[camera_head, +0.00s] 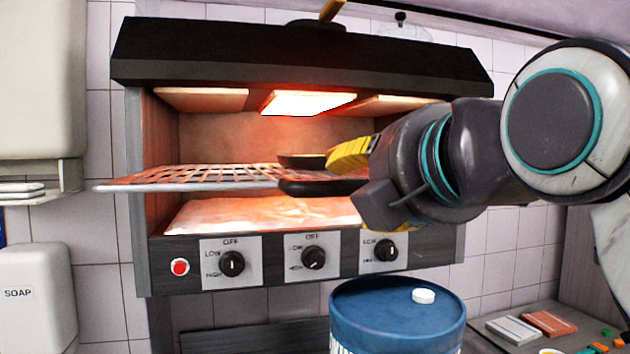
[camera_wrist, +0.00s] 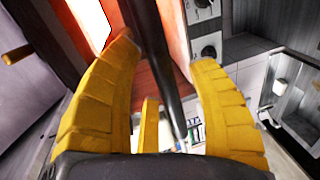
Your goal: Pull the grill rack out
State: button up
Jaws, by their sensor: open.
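The grill rack (camera_head: 190,187) is a wire shelf in the lit grill, glowing orange, its pale front edge jutting past the opening on the left. A dark bar, likely its handle (camera_head: 320,187), runs along its front right.
Knobs (camera_head: 313,257) and a red button (camera_head: 180,267) line the grill's front panel. A blue drum (camera_head: 395,310) with a white cap stands below my gripper. A small dark dish-like thing (camera_head: 302,161) shows by the rack. A soap dispenser (camera_head: 30,300) hangs at left.

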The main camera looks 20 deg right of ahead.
jog(key=shift+s, duration=0.1)
jog(key=v, duration=1.1)
jog(key=shift+s, duration=0.4)
jog(key=w+f+m+g, duration=0.2)
jog(key=w+f+m, duration=0.1)
jog(key=f, duration=0.5)
jog(key=w+f+m+g, duration=0.2)
jog(key=f+m, duration=0.1)
jog(key=f, duration=0.6)
jog(key=w+f+m+g, duration=0.2)
jog(key=w+f+m, duration=0.15)
jog(key=f, duration=0.45)
jog(key=s+f+m+g, duration=0.2)
jog(key=s+f+m, duration=0.2)
jog(key=f, duration=0.7)
jog(key=s+f+m+g, duration=0.3)
jog(key=s+f+m, duration=0.1)
jog(key=f, duration=0.7)
jog(key=shift+f, duration=0.25)
jog(key=shift+w+d+m, duration=0.1)
jog(key=shift+m, duration=0.15)
